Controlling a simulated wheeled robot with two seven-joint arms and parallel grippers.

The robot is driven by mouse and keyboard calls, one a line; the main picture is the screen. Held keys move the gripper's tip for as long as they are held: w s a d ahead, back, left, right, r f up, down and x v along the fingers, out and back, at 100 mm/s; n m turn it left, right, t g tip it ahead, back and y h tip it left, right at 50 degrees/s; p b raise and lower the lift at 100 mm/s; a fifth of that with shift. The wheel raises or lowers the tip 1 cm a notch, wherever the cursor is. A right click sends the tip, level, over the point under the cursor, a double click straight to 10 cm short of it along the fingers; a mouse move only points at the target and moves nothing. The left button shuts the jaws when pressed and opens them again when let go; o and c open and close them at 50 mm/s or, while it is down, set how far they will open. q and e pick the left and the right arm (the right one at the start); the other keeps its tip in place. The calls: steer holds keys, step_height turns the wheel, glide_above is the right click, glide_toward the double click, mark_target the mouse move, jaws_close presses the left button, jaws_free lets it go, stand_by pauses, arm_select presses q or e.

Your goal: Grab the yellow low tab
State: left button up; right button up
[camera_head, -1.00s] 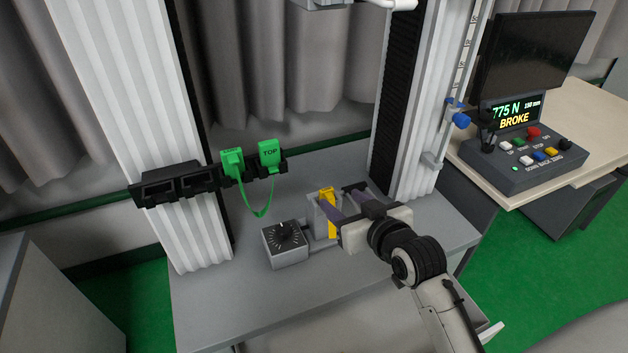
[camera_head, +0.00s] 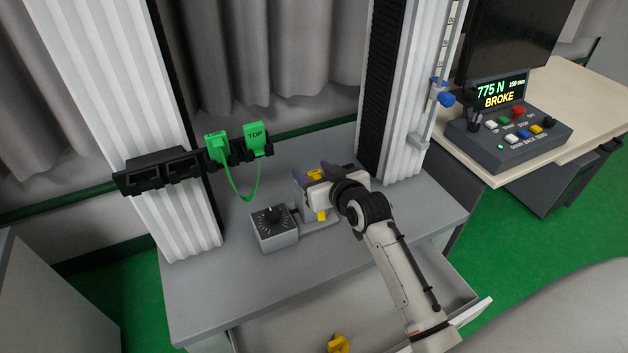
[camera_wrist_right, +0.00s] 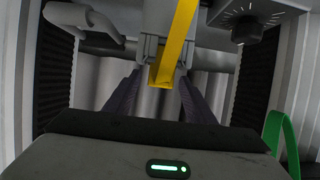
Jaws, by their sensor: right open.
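The yellow strip with its tab (camera_head: 321,215) stands in the grey clamp fixture on the bench, with a yellow part also showing above my gripper. I cannot read a label on it. In the right wrist view the yellow strip (camera_wrist_right: 178,38) comes down from the top to a bent end between my finger tips. My right gripper (camera_head: 315,173) is open around the strip, with purple fingers. In the right wrist view the gripper (camera_wrist_right: 160,82) shows a gap on both sides of the yellow end. The gripper body hides part of the strip and fixture in the head view. My left gripper is out of view.
A grey dial box (camera_head: 275,229) stands just left of the fixture. Green LOW (camera_head: 216,148) and TOP (camera_head: 256,140) tags sit in a black rack (camera_head: 165,172), joined by a green strap. White columns flank the bench. A yellow piece (camera_head: 338,343) lies in the open drawer (camera_head: 285,332).

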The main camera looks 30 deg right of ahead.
steer(key=shift+c, duration=0.4)
steer(key=c, duration=1)
steer(key=shift+c, duration=0.2)
steer(key=shift+r, duration=0.1)
